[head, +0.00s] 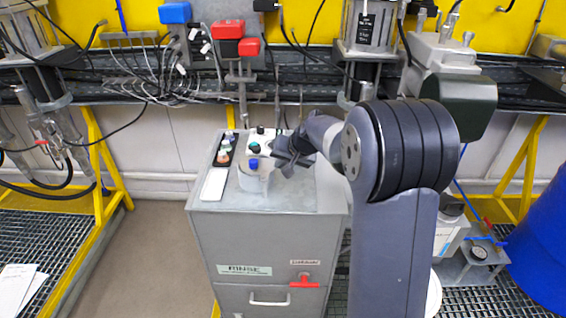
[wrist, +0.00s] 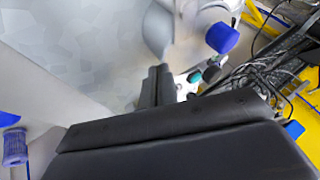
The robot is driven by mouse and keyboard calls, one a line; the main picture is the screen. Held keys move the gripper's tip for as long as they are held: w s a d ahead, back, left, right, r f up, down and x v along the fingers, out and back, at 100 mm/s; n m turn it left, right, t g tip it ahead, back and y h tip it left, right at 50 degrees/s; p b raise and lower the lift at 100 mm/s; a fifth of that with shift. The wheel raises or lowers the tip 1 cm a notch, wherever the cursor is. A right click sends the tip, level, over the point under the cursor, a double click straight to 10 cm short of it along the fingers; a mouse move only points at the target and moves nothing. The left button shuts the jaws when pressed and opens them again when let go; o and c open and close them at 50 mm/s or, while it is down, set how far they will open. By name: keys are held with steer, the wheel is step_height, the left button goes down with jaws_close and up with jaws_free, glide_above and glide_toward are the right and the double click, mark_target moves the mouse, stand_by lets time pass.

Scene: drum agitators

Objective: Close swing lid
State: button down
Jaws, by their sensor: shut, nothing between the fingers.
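A pale grey cup-like vessel (head: 251,182) stands on top of the grey metal cabinet, with a blue knob (head: 253,164) at its top. In the wrist view the blue knob (wrist: 222,38) is beside a curved silvery part (wrist: 159,28), cut by the top edge. I cannot tell for sure which part is the swing lid, or how far open it is. My gripper (head: 283,158) is just right of the vessel, low over the cabinet top. In the wrist view my gripper (wrist: 156,86) is shut and empty, its tips near the silvery part. Contact is unclear.
The cabinet top (head: 285,200) also carries a white pad (head: 214,184), a dark tray of small knobs (head: 225,148) and a white block with knobs (head: 262,139) behind. Cables and rails run along the yellow wall. A blue drum (head: 545,250) stands at right.

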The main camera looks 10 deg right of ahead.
steer(key=shift+w+a+f+b, duration=0.2)
steer(key=shift+a+b, duration=0.05)
steer(key=shift+b, duration=0.15)
steer(key=shift+w+a+r+n+b, duration=0.15)
steer(key=shift+a+n+b, duration=0.1)
steer(key=shift+n+b, duration=0.25)
steer(key=shift+r+y, duration=0.2)
steer(key=shift+y, duration=0.1)
steer(key=shift+a, duration=0.1)
steer(key=shift+r, duration=0.1)
